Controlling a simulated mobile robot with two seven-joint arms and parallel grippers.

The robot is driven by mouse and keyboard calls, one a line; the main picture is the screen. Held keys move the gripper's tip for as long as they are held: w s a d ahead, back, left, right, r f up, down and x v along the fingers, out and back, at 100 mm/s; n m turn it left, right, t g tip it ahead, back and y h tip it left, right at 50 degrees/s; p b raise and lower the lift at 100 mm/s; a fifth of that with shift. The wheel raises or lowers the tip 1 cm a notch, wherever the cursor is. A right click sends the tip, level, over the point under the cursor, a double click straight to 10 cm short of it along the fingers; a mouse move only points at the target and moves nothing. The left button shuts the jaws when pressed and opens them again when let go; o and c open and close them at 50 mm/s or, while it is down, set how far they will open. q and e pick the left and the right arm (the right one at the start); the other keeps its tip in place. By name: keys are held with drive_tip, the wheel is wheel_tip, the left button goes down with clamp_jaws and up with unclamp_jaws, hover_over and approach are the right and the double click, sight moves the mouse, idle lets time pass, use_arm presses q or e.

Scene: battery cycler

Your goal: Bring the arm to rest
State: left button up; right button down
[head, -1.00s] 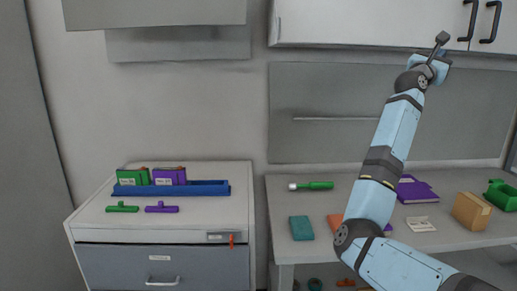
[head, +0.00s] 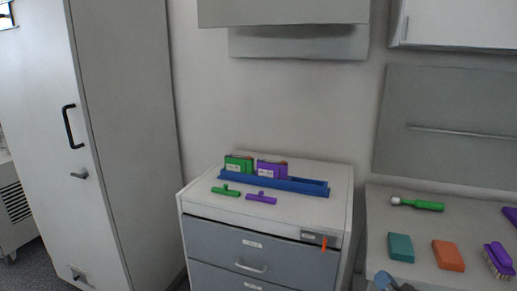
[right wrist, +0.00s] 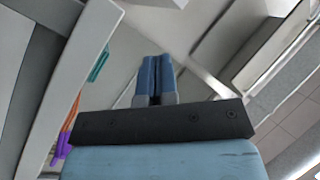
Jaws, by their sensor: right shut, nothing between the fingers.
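My right gripper shows in the right wrist view (right wrist: 156,78), with its two blue fingers together and nothing between them. It points past pale furniture edges and seems clear of any object. In the head view only a small blue and dark part of my right arm shows at the bottom edge, in front of the bench. My left gripper is in neither view.
A drawer cabinet (head: 200,205) bears a blue tray (head: 310,187) with a green and a purple battery box. The bench (head: 440,222) at right holds a green-handled tool (head: 420,205), teal and orange blocks and a brush. A tall locker (head: 120,150) stands left.

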drive_tip(key=s+a+f+n+g+y, duration=0.1)
drive_tip(key=s+a+f+n+g, duration=0.2)
drive_tip(key=s+a+f, duration=0.45)
drive_tip(key=s+a+f+n+g, duration=0.25)
drive_tip(key=s+f, duration=0.25)
drive_tip(key=s, duration=0.5)
drive_tip(key=s+a+f+n+g+y, duration=0.1)
drive_tip(key=s+a+f+n+g, duration=0.2)
drive_tip(key=s+a+f, duration=0.35)
use_arm(q)
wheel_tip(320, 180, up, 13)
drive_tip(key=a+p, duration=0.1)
drive_tip(key=p, duration=1.4)
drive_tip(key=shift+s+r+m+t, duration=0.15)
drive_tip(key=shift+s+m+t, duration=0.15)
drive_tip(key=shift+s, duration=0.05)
use_arm(e)
drive_tip(key=s+d+r, duration=0.1)
drive_tip(key=r, duration=0.5)
drive_tip(key=s+d+r, duration=0.1)
drive_tip(key=s+r, duration=0.1)
drive_tip(key=r, duration=0.5)
drive_tip(key=shift+d+n+t, duration=0.3)
drive_tip(key=shift+n+t, duration=0.05)
drive_tip(key=shift+t, duration=0.1)
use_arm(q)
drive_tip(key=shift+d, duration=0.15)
